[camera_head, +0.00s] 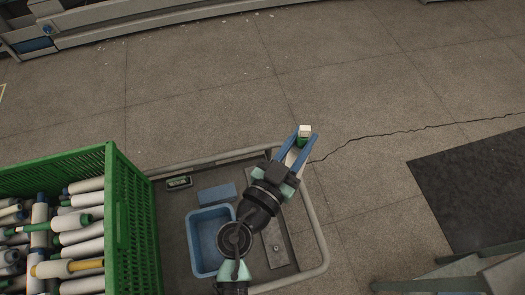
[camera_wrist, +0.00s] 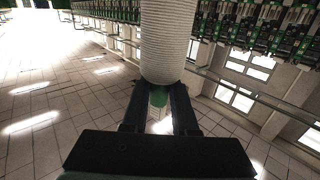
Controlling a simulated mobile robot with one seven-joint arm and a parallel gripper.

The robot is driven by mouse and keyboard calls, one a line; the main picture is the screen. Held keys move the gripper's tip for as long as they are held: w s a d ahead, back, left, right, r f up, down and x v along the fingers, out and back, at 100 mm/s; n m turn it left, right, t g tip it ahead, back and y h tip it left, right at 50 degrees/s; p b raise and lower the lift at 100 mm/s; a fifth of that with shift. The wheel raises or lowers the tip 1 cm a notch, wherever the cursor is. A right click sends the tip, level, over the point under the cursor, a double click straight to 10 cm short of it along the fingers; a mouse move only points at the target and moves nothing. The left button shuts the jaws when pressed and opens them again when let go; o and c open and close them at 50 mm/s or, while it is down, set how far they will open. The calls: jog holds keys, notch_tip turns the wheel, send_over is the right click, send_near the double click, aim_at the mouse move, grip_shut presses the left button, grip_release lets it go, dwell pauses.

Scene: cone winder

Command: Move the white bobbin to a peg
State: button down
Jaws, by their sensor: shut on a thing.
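My gripper (camera_head: 301,142) is out over the floor, past the far edge of the cart. Its two blue fingers are shut on the white bobbin (camera_head: 305,130). In the wrist view the bobbin (camera_wrist: 166,40) is a ribbed white body with a green end. My gripper (camera_wrist: 158,98) holds it by that green end, and the white body points away from the fingers. The bobbin's far end is cut off by the top of the wrist view. I cannot make out a peg clearly in either view.
A green crate (camera_head: 110,195) of several bobbins stands at the left. The cart tray (camera_head: 172,225) carries a blue bin (camera_head: 193,240) and a blue block (camera_head: 217,194). A dark mat (camera_head: 480,180) lies right. Machine rows (camera_wrist: 255,25) show behind the bobbin. Open floor lies ahead.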

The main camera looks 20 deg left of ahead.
jog(key=w+a+f+n+y+b, duration=0.1)
jog(key=a+f+b, duration=0.3)
jog(key=f+b, duration=0.4)
jog(key=w+a+f+n+y+b, duration=0.1)
jog(key=w+a+f+y+b, duration=0.1)
jog(key=f+b, duration=0.6)
jog(key=w+a+f+n+y+b, duration=0.1)
jog(key=w+a+f+y+b, duration=0.1)
jog(key=w+a+f+b, duration=0.2)
jog(key=a+f+b, duration=0.3)
jog(key=f+b, duration=0.1)
jog(key=b, duration=0.1)
jog(key=shift+t+b, duration=0.35)
jog(key=shift+t, duration=0.05)
jog(key=shift+b, duration=0.6)
jog(key=shift+f+b, duration=2.85)
jog(key=shift+b, duration=0.65)
jog(key=c, duration=0.6)
grip_release()
jog(key=shift+s, duration=0.15)
